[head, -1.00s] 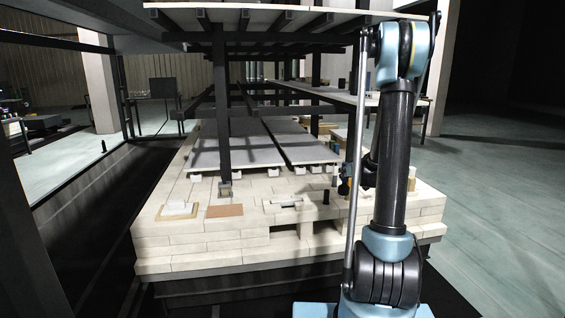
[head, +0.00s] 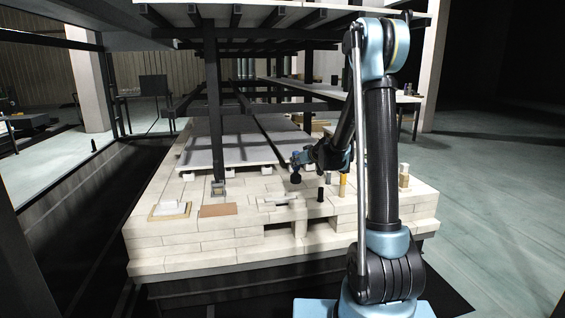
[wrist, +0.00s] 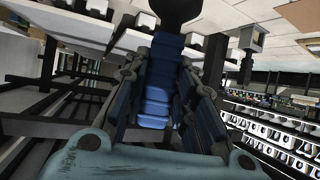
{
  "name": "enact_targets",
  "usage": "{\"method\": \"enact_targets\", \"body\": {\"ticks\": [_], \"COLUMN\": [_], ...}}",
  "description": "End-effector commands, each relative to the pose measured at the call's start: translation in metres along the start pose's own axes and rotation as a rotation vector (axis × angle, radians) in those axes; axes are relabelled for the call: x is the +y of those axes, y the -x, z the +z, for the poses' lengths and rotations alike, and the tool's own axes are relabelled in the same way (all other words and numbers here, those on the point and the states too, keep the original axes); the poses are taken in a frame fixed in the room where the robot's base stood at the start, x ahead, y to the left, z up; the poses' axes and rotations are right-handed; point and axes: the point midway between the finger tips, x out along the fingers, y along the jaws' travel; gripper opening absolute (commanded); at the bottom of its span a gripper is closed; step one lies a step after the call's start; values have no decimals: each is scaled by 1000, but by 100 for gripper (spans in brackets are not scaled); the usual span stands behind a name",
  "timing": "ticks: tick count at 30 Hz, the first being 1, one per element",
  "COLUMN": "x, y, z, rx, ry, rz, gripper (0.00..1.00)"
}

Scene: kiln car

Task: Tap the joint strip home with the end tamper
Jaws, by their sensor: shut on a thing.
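My gripper (head: 306,157) is over the right part of the pale brick deck (head: 190,250). It is shut on the end tamper, whose dark round head (head: 296,179) hangs below the fingers in the head view. In the wrist view the tamper's blue handle (wrist: 157,95) lies between the fingers, with the dark head beyond them. What looks like the joint strip (head: 279,200) is a pale piece lying at a slot near the deck's front. The tamper head appears above and behind it in the picture; I cannot tell the exact gap.
A black cylinder (head: 320,193) stands right of the strip, with a yellow cylinder (head: 343,185) and a tan cylinder (head: 404,176) further right. A dark post (head: 214,120) rises left of the strip. A brown pad (head: 219,210) and pale block (head: 172,208) lie at front left.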

Motion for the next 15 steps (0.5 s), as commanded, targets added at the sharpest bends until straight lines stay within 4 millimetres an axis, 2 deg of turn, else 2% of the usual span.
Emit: {"method": "enact_targets", "body": {"ticks": [1, 6, 10, 15], "x": [-18, -54, -66, -67], "y": [-7, -22, -25, -26], "z": [-8, -23, -27, -28], "rx": [0, 0, 0, 0], "ry": [13, 39, 47, 49], "rz": [-24, -72, -87, -89], "gripper": [0, 0, 0, 0]}}
